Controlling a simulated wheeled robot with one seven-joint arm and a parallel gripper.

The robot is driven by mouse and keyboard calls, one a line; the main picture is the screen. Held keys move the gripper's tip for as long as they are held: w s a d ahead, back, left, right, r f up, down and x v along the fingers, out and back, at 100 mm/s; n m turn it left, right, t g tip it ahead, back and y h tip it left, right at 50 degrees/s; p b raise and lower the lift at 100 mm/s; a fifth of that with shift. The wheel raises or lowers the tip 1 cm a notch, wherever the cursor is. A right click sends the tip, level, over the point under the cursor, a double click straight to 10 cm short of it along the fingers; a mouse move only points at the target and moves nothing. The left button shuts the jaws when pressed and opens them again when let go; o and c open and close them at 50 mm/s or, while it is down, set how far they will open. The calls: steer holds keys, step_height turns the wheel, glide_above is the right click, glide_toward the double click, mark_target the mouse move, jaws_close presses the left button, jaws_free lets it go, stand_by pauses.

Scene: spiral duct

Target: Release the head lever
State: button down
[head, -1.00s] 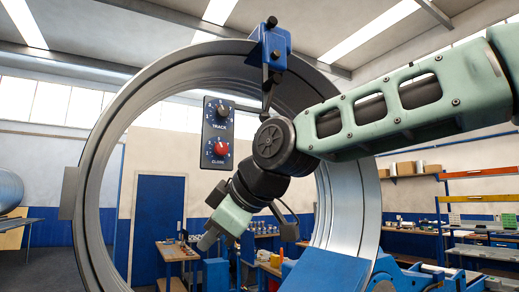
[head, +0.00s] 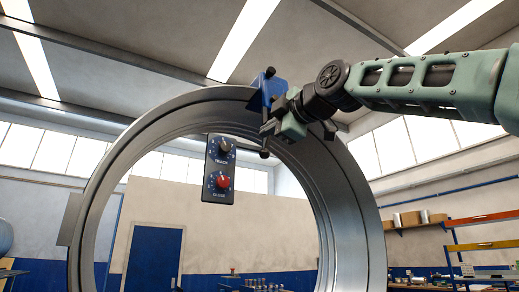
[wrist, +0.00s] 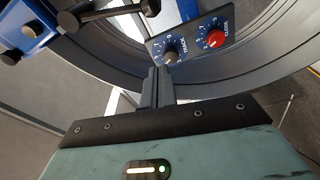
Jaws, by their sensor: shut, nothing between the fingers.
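The blue head (head: 268,92) sits on top of the large metal ring, with a black knob above it. A dark lever hangs below it, its black end knob (head: 264,154) just under my gripper (head: 267,130). My gripper covers much of the lever in the head view. In the wrist view the blue head (wrist: 25,28) is at upper left, and the lever (wrist: 118,12) points right from it, ending in a round knob. My gripper (wrist: 157,85) is shut and empty, its fingers apart from the lever in that view.
A control panel (head: 220,168) with a black TRACK dial and a red CLOSE dial hangs inside the ring (head: 345,215). The panel (wrist: 192,40) appears just beyond my fingertips in the wrist view. Shelves (head: 470,235) stand at right.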

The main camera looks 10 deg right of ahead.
steer(key=w+p, duration=0.8)
steer(key=w, duration=0.1)
steer(key=shift+w+f, duration=0.25)
steer(key=shift+f, duration=0.05)
stand_by(0.5)
